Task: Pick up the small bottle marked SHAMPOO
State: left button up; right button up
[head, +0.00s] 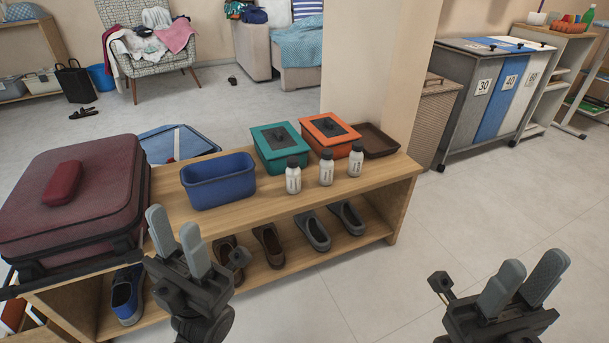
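Three small white bottles with dark caps stand upright in a slanting row near the front edge of the wooden bench top: a left bottle (293,178), a middle bottle (326,170) and a right bottle (356,160). Each has a label, but the print is too small to read, so I cannot tell which says SHAMPOO. My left gripper (178,236) is open and empty, in front of the bench and left of the bottles. My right gripper (526,280) is open and empty over the floor at the lower right, well away from the bottles.
On the bench (270,204) are a blue bin (218,184), a teal lidded box (280,147), an orange lidded box (329,134), a brown tray (376,140) and a maroon suitcase (75,200). Shoes fill the lower shelf. A pillar (380,70) rises behind. Floor at right is clear.

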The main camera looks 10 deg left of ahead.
aim_at(292, 175)
jog(key=z, duration=0.25)
jog(key=i, duration=0.45)
jog(key=u, duration=2)
